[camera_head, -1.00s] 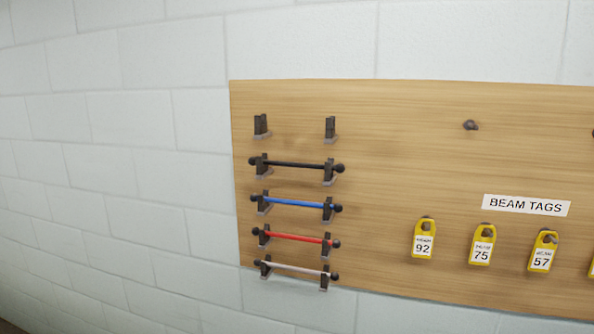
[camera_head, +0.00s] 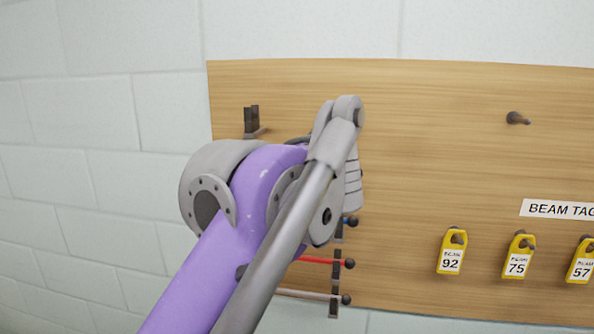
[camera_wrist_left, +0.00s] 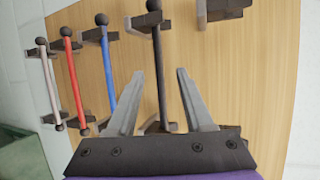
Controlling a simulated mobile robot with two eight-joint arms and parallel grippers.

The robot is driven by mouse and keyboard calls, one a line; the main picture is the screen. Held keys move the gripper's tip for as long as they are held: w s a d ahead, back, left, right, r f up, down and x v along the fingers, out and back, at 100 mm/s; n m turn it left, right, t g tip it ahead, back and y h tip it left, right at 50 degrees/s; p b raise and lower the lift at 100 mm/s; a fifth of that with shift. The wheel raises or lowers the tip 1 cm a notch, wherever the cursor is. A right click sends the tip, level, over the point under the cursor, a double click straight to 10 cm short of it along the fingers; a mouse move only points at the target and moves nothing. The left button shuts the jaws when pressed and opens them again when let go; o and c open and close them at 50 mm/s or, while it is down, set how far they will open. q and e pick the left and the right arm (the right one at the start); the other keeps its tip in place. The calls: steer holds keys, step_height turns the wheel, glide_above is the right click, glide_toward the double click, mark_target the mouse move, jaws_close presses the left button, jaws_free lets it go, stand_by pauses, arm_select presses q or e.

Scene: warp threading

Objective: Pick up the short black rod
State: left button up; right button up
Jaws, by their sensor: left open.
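The short black rod (camera_wrist_left: 158,75) hangs in its dark holders on the wooden board in the left wrist view, with a black ball at its far end. My left gripper (camera_wrist_left: 159,72) is open and empty, its two grey fingers on either side of the rod in the picture. The rod looks apart from both fingers; I cannot tell how deep they reach around it. In the head view my left arm covers the black rod and its own fingers. My right gripper is in neither view.
Beside the black rod are a blue rod (camera_wrist_left: 109,70), a red rod (camera_wrist_left: 74,80) and a pale rod (camera_wrist_left: 50,85). An empty holder (camera_wrist_left: 222,9) is on the other side. Yellow tags (camera_head: 451,250) hang on the board (camera_head: 430,130). A green object (camera_wrist_left: 20,160) shows at lower left.

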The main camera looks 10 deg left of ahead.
arm_select(q)
steer(key=x, duration=0.7)
steer(key=shift+w+d+f, duration=0.15)
steer(key=shift+c, duration=1.1)
jaws_close()
